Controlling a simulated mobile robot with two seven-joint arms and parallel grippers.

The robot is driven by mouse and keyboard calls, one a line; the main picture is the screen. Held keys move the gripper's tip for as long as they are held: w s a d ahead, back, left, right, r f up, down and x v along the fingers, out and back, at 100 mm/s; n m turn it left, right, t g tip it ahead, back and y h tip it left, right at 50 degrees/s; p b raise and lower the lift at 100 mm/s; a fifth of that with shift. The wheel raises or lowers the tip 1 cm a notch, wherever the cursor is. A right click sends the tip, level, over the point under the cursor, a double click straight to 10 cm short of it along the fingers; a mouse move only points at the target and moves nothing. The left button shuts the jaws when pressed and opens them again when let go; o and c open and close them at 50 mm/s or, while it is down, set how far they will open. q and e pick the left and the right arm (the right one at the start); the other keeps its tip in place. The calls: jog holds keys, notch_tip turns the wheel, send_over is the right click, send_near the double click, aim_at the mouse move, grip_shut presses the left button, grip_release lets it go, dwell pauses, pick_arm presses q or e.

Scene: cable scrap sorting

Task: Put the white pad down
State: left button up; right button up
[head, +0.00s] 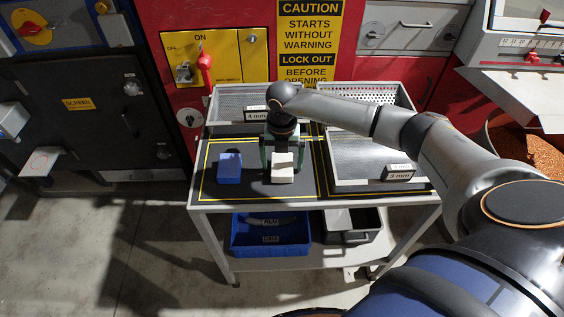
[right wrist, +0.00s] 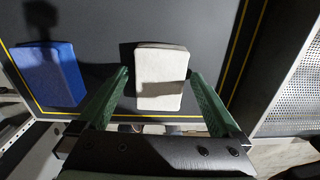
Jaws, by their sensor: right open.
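The white pad (head: 282,168) rests on the dark mat (head: 250,190) on the table, inside the yellow outline. It also shows in the right wrist view (right wrist: 161,77). My right gripper (head: 282,158) is above it with its green fingers on either side of the pad. In the right wrist view the right gripper (right wrist: 158,75) is open, with a gap beside the left finger; the right fingertip is very close to the pad's edge. My left gripper is not in view.
A blue block (head: 229,168) lies left of the pad on the mat. A blue bin (head: 270,243) and a grey bin (head: 352,237) are on the lower shelf.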

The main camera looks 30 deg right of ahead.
aim_at(280, 162)
notch_tip(280, 162, up, 12)
jog(key=b, duration=0.1)
jog(key=shift+w+a, duration=0.15)
jog(key=shift+w, duration=0.2)
